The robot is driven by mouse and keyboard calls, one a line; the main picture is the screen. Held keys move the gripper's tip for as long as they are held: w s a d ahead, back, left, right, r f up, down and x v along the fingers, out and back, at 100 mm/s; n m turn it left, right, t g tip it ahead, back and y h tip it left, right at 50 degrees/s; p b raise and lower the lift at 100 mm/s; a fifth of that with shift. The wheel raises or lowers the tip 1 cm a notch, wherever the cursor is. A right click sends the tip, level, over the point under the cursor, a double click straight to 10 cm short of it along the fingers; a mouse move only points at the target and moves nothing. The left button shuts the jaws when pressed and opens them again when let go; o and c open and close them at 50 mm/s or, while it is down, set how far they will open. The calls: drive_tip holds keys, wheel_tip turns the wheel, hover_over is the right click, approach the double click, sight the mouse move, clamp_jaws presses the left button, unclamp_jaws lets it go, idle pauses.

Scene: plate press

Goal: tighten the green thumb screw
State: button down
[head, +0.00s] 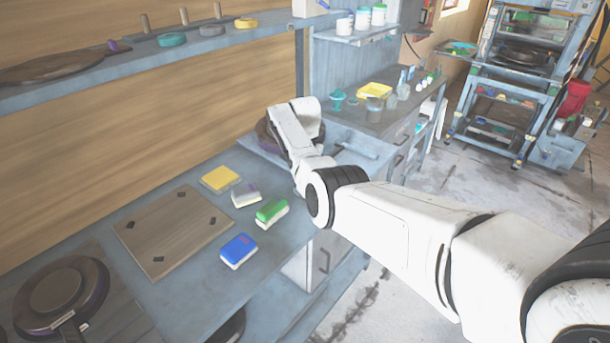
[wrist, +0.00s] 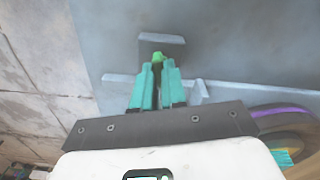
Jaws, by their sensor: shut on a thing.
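The green thumb screw (wrist: 158,56) shows as a small bright green piece between the tips of my teal fingers in the wrist view. My gripper (wrist: 157,67) is shut on it. Most of the screw is hidden by the fingers. In the head view my own arm hides the fingers and the screw.
A round dark brown piece with a purple rim (wrist: 285,127) is close to my gripper at the right. On the bench are a wooden board (head: 172,228), a yellow block (head: 220,179), a green block (head: 271,211) and a blue block (head: 238,250). Floor shows at the wrist view's left.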

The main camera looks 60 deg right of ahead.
drive_tip(key=shift+w+r+m, duration=0.1)
drive_tip(key=shift+m, duration=1.5)
drive_tip(key=c, duration=1.2)
unclamp_jaws()
wheel_tip(320, 180, up, 11)
drive_tip(key=shift+f+b, duration=0.15)
drive_tip(key=shift+b, duration=0.6)
